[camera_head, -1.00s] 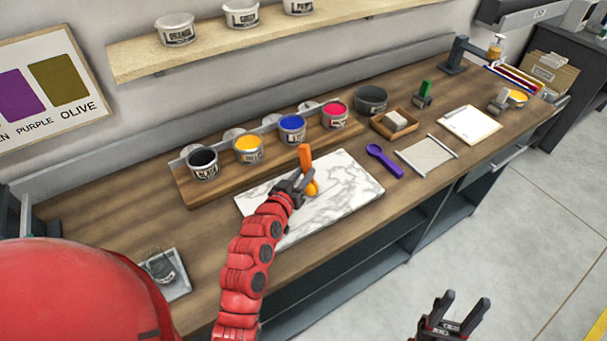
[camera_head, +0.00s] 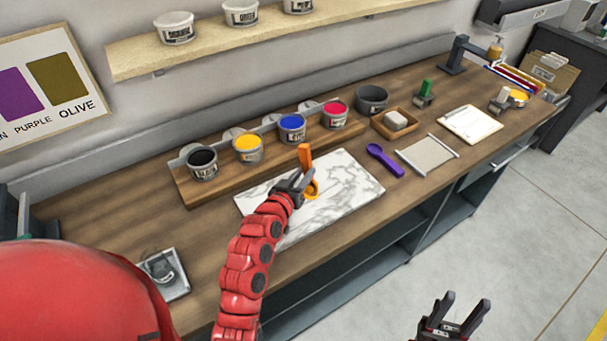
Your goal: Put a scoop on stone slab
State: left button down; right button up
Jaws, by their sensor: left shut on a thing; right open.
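The white marbled stone slab (camera_head: 350,181) lies flat near the front of the wooden bench. My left gripper (camera_head: 300,182) is over the slab and shut on an orange scoop (camera_head: 305,155). The scoop's handle points up and its round end is low by the slab, partly hidden by the fingers; I cannot tell whether it touches the slab. A purple scoop (camera_head: 385,160) lies on the bench just right of the slab. My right gripper (camera_head: 460,310) is open and empty in front of the bench, at the lower right.
Behind the slab a wooden rack (camera_head: 225,180) holds pots of black, yellow, blue and red ink. To the right are a grey pot (camera_head: 371,99), a wooden tray (camera_head: 397,124), a grey mat (camera_head: 427,155) and a white pad (camera_head: 470,124). A small scale (camera_head: 166,273) sits at the left.

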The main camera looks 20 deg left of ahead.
aim_at(307, 157)
pick_arm(q)
jog(key=shift+f+b, duration=0.2)
jog(key=shift+b, duration=0.75)
dwell(1.7)
jog(key=shift+r, duration=0.1)
jog(key=shift+r+p, duration=1.1)
jog(key=shift+r, duration=1.45)
